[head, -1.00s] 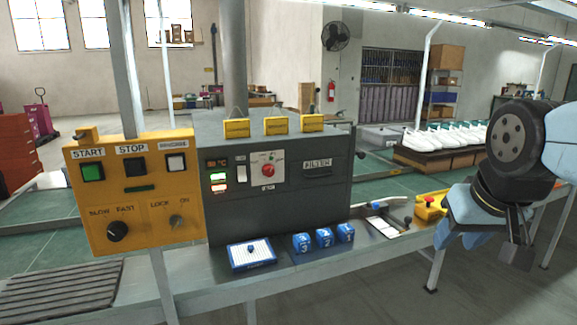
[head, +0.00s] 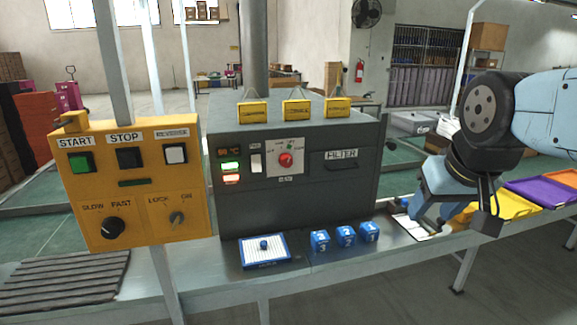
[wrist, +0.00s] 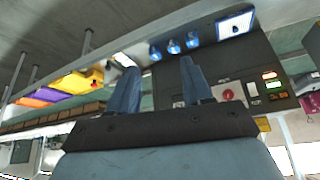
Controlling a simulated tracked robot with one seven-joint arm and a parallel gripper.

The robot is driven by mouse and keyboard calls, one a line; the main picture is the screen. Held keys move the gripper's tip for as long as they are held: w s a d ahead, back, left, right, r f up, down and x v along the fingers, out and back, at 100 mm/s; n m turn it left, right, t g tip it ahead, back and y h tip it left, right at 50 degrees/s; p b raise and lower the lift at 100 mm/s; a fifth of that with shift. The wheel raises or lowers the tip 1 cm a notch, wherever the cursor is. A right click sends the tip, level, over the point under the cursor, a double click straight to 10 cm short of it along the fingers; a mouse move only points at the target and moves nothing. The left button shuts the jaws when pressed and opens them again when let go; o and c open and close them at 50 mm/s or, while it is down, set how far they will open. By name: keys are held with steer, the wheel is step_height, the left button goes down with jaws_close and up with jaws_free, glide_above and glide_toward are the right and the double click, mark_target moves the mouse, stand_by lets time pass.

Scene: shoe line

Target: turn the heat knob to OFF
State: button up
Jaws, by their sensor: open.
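The heat knob (head: 286,159) is a small red round knob on a pale plate on the front of the dark grey heater box (head: 300,205). Its pointer is too small to read clearly. In the wrist view the red knob (wrist: 228,94) shows right of the fingers, in a turned-over picture. My gripper (head: 455,212) is to the right of the box, over the bench's right part, well apart from the knob. In the wrist view the two blue fingers of my gripper (wrist: 158,75) are spread with nothing between them.
A yellow START/STOP panel (head: 130,190) stands left of the box. A white-topped blue tray (head: 264,252) and blue numbered blocks (head: 345,237) lie on the bench before the box. Yellow tags (head: 297,107) stand on its top. Coloured trays (head: 545,192) are at right.

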steer(key=o, duration=0.3)
steer(key=w+a+t, duration=0.1)
steer(key=w, duration=0.3)
steer(key=w+a+f, duration=0.1)
steer(key=w, duration=0.3)
steer(key=w+a+n+t, duration=0.1)
steer(key=w+a, duration=0.1)
steer(key=w, duration=0.2)
steer(key=shift+f+t+y, duration=0.3)
steer(key=n+t+y, duration=0.2)
steer(key=t+y, duration=0.2)
steer(key=t, duration=0.5)
glide_toward(288, 164)
steer(key=x, duration=0.9)
steer(key=shift+w+a+r, duration=0.1)
steer(key=shift+w, duration=0.2)
